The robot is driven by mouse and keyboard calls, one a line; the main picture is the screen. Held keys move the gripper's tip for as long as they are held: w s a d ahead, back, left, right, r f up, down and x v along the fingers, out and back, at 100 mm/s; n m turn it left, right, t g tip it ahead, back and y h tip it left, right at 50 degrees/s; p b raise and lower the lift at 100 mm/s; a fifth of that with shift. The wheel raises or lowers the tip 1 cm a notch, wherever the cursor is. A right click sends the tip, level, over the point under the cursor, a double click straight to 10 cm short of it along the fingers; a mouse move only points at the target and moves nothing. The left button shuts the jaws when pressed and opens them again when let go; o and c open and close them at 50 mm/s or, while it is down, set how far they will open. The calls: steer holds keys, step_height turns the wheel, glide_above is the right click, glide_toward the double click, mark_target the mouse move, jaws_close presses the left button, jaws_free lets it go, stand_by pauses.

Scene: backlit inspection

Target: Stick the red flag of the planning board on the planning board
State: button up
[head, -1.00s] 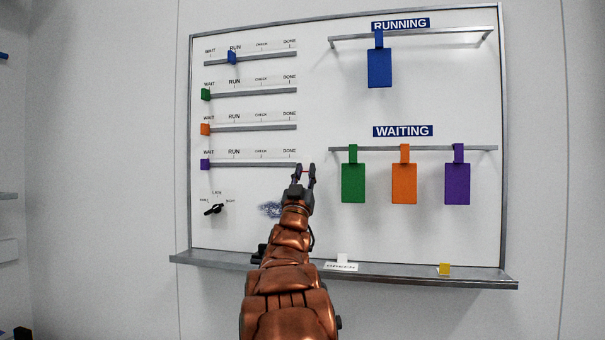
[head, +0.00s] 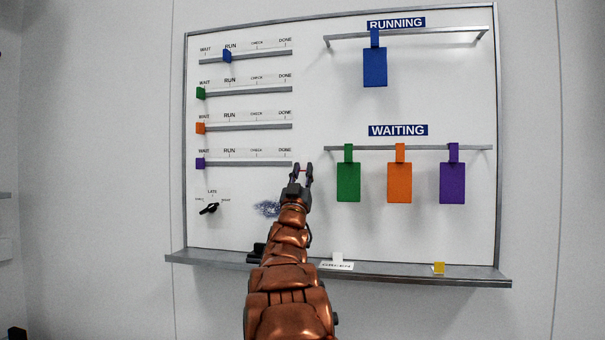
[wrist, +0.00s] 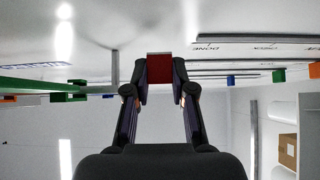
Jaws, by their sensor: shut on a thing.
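The planning board (head: 330,100) is a white framed panel on the wall, filling the middle of the head view. My gripper (head: 302,170) is raised in front of it, just right of the lowest slider track's end and left of the green card. In the wrist view my gripper (wrist: 159,82) is shut on the red flag (wrist: 159,68), a small dark red piece between the fingertips. In the head view the flag is barely visible between the fingers. The board surface lies beyond it; I cannot tell whether the flag touches it.
A green card (head: 348,182), an orange card (head: 399,182) and a purple card (head: 452,183) hang from the lower rail. A blue card (head: 375,67) hangs above. A ledge (head: 470,280) runs below the board, carrying a yellow block (head: 439,268). A black knob (head: 209,208) sits lower left.

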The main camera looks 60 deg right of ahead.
steer(key=shift+w+d, duration=0.25)
steer(key=shift+d, duration=0.35)
steer(key=shift+w+d, duration=0.2)
steer(key=shift+d, duration=0.35)
steer(key=shift+c, duration=0.2)
steer(key=o, duration=0.8)
steer(key=v, duration=1.2)
stand_by(0.3)
stand_by(0.4)
